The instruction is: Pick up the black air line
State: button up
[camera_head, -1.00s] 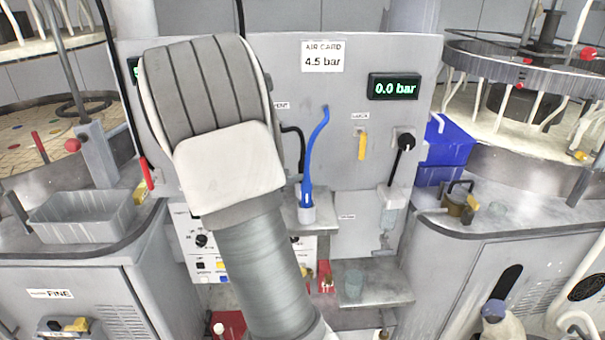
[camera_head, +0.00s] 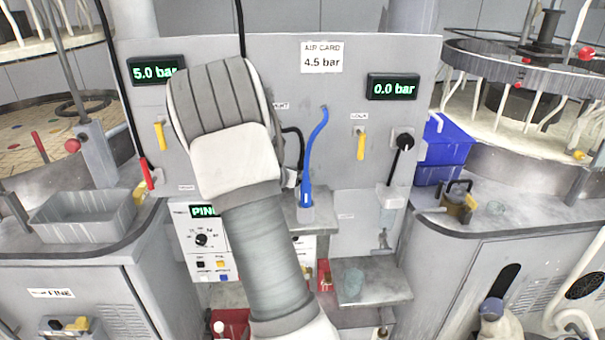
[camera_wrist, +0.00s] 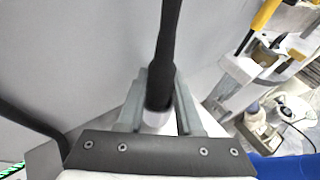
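The black air line (camera_wrist: 168,40) runs down the middle of the wrist view, its thicker dark end between the two fingers of my gripper (camera_wrist: 162,78), above a pale cup-like piece. The fingers stand close on both sides of it; whether they press on it is not clear. In the head view my arm hides my gripper and most of this line. A short black curved piece (camera_head: 298,132) shows just right of my arm. The blue air line (camera_head: 312,150) stands upright in a holder beside it.
The grey panel (camera_head: 340,75) behind carries yellow levers and displays reading 5.0 bar and 0.0 bar. Another black-ended fitting (camera_head: 404,141) is at the right. A grey tray (camera_head: 85,215) and a blue bin (camera_head: 445,145) stand on the side counters.

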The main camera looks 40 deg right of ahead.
grip_shut()
jog(key=shift+r, duration=0.1)
